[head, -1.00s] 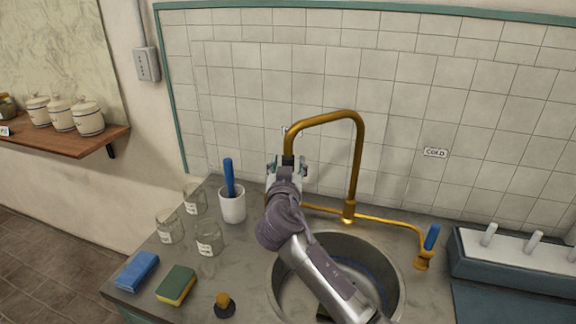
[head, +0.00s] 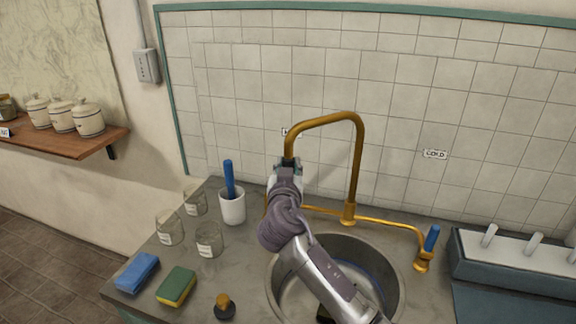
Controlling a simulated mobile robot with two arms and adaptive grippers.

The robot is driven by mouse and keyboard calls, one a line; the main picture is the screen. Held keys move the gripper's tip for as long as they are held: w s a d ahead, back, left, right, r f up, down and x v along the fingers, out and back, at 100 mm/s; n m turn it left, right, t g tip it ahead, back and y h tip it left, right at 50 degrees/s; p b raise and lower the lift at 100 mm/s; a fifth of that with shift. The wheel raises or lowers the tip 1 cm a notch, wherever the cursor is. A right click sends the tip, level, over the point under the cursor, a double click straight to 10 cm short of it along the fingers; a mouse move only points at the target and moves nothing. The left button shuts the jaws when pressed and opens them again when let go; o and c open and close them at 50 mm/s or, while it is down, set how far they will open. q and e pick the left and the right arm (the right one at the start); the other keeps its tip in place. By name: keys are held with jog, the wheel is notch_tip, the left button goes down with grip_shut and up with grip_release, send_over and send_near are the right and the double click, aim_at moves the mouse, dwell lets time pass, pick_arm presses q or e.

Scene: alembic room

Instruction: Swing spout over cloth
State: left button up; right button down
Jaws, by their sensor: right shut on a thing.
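The brass spout (head: 357,165) rises from the tap base behind the sink, arches over to the left and points down at its free end. My right gripper (head: 287,165) is shut on the lower end of the spout, left of the sink and above the counter. The gripper hides the spout's mouth. My left gripper is out of view.
A green and yellow sponge (head: 176,286), a dark stopper (head: 224,306), glass jars (head: 209,240) and a white cup (head: 232,206) with a blue handle stand left of the sink (head: 398,290). A blue-handled tap (head: 431,240) and a rack (head: 515,256) are at right.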

jog(key=s+d+n+y+p, duration=0.4)
jog(key=s+d+y+p, duration=0.2)
jog(key=d, duration=0.7)
jog(key=s+p, duration=0.2)
jog(key=s, duration=0.1)
jog(key=shift+s+g+p, duration=0.3)
jog(key=shift+s+p, duration=0.05)
jog(key=c, duration=1)
grip_release()
jog(key=shift+o, duration=0.8)
jog(key=shift+d, duration=0.2)
jog(key=shift+a, duration=0.1)
